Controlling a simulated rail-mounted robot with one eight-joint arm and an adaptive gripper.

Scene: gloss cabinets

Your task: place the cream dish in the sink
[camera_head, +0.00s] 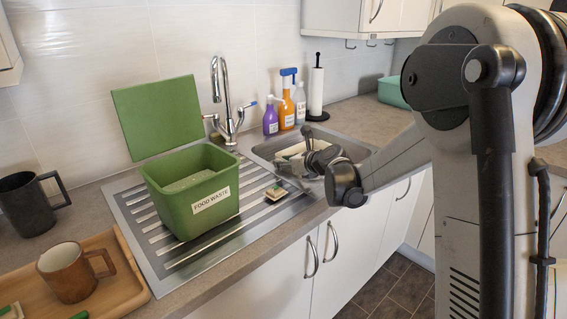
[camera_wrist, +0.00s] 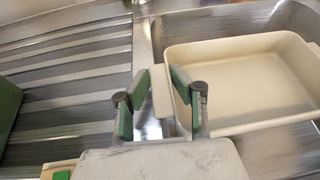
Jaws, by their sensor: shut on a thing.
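The cream dish (camera_wrist: 245,75) is a shallow rectangular tray with a tab on its left side. In the wrist view it lies within the outline of the steel sink (camera_wrist: 170,30). My gripper (camera_wrist: 161,82) is shut on the tab, with green-padded fingers on either side of it. In the head view my gripper (camera_head: 308,166) is over the near left part of the sink (camera_head: 262,153), and part of the dish (camera_head: 291,150) shows pale behind it. I cannot tell whether the dish touches the sink bottom.
A green food waste bin (camera_head: 195,190) with its lid up stands on the drainboard left of the sink. A small cream-and-green item (camera_head: 276,189) lies nearby. The tap (camera_head: 225,95), spray bottles (camera_head: 287,108) and paper towel holder (camera_head: 316,90) stand behind.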

